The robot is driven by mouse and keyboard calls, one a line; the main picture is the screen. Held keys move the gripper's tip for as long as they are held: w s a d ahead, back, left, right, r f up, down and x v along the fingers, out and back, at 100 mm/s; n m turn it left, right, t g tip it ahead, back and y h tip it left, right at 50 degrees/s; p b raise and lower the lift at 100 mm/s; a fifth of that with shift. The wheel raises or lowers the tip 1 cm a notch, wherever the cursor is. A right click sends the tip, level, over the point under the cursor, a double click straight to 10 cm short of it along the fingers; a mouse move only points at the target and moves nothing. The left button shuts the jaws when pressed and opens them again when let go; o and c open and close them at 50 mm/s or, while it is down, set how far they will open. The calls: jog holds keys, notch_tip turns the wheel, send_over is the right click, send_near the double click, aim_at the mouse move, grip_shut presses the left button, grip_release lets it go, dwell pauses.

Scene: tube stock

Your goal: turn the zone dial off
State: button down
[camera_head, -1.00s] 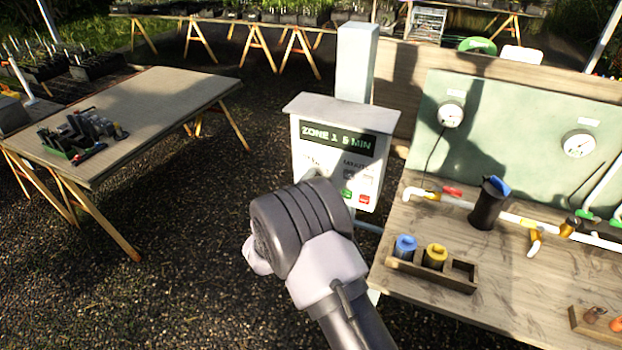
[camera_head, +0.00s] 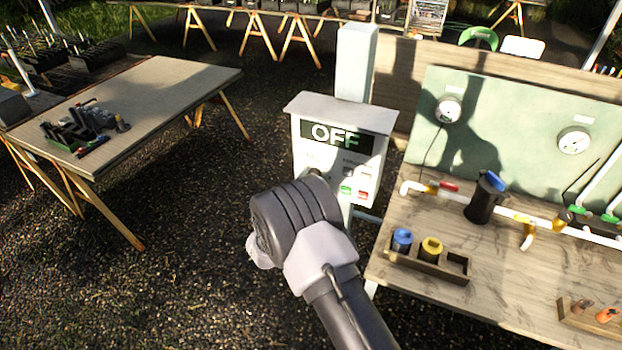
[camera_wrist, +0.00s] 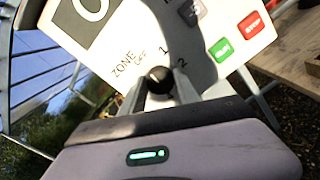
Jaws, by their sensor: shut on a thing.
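The white controller box (camera_head: 336,165) stands on a post left of the workbench, and its display (camera_head: 336,137) reads OFF. My gripper is mostly hidden behind my own wrist in the head view. In the wrist view my gripper (camera_wrist: 160,92) is shut on the black zone dial (camera_wrist: 158,78) on the panel face. The printed label ZONE with OFF, 1 and 2 shows around the dial. The green button (camera_wrist: 222,51) and the red button (camera_wrist: 255,25) are to the right of it, apart from my fingers. The dial's pointer mark is too small to tell.
The workbench (camera_head: 480,300) on the right carries pipes, a dark cylinder with a blue top (camera_head: 485,198) and a small wooden rack (camera_head: 457,267). A table (camera_head: 170,85) with small items stands at left. Gravel between them is clear.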

jog(key=shift+n, duration=0.3)
jog(key=c, duration=0.9)
grip_release()
jog(key=shift+s+a, duration=0.1)
jog(key=v, duration=1.7)
